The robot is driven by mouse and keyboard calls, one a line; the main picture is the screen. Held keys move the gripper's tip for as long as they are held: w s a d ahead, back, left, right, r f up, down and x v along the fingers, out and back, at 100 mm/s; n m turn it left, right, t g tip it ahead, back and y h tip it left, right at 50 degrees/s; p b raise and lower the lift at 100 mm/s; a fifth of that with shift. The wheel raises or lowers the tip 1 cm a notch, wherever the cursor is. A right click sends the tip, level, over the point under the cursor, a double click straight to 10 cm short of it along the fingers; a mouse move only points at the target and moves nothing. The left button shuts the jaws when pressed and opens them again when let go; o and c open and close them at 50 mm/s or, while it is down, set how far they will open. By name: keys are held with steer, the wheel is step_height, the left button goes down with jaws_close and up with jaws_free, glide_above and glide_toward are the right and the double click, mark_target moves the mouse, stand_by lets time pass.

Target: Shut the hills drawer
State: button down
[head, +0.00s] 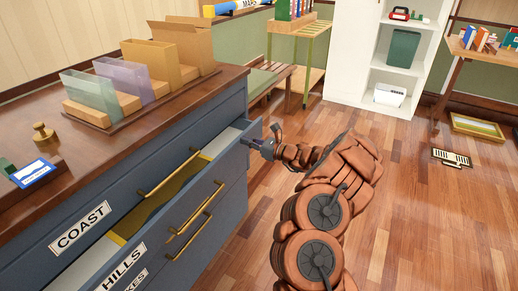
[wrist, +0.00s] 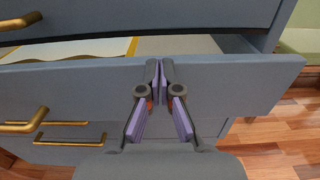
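The hills drawer (head: 228,166) stands pulled out of the blue-grey cabinet, below the drawer labelled COAST. Its HILLS label (head: 122,267) is at the lower left in the head view, with a brass handle (head: 196,208) beside it. In the wrist view its front (wrist: 220,85) runs across the picture, with pale and yellow-edged contents (wrist: 75,49) behind it. My gripper (head: 258,143) is at the right end of this front. In the wrist view my gripper (wrist: 161,72) has its fingertips together near the top edge of the front, with nothing seen between them. I cannot tell whether they touch it.
Above is the COAST drawer (head: 82,230); below is another labelled drawer (head: 130,284). The cabinet top (head: 35,108) bears a file rack, a brass weight and a blue card. A bench (head: 268,80) and shelf (head: 345,80) stand behind. The floor right of my arm is mostly clear.

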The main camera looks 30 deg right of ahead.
mark_target(238, 138)
steer(key=shift+b+x, duration=0.3)
steer(key=shift+x, duration=1.8)
